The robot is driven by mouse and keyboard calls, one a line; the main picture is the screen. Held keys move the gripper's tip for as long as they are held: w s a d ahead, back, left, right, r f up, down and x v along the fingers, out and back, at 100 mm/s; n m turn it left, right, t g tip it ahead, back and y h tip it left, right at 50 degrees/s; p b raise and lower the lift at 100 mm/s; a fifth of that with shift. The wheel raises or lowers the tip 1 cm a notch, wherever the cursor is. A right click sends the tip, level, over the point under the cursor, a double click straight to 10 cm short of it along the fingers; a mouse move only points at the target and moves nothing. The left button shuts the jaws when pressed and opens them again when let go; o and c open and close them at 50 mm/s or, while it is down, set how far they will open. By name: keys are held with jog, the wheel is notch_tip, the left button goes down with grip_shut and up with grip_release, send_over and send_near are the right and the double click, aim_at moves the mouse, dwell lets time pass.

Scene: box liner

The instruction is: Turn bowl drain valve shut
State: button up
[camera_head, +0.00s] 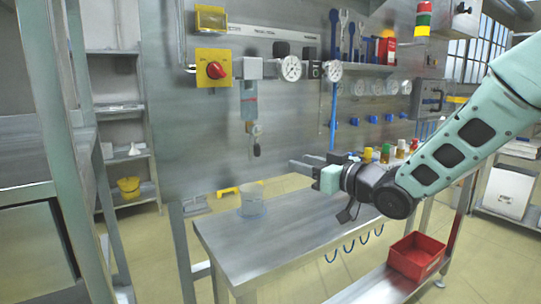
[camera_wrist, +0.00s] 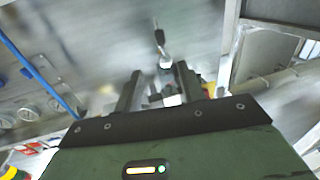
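In the head view, a clear bowl (camera_head: 249,100) hangs from a grey unit on the steel panel. Under it is a small metal drain valve (camera_head: 254,128) with a black lever end (camera_head: 256,150) pointing down. In the wrist view, the valve's metal body (camera_wrist: 165,62) and black lever end (camera_wrist: 160,38) show beyond the fingers. My gripper (camera_head: 301,163) is right of the valve and slightly lower, apart from it. In the wrist view, my gripper's (camera_wrist: 160,90) two fingers stand apart. I see nothing held between them, though the gap is partly cluttered by background.
A yellow box with a red knob (camera_head: 214,69) and a gauge (camera_head: 290,68) are above. A blue hose (camera_head: 333,118) runs down the panel right of the valve. A clear container (camera_head: 251,200) stands on the steel table (camera_head: 290,235) below. A red bin (camera_head: 416,255) is lower right.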

aim_at(260, 150)
jog(key=p+x, duration=0.2)
jog(key=x, duration=1.5)
jog(key=shift+a+f, duration=0.1)
jog(key=shift+s, duration=0.1)
grip_shut()
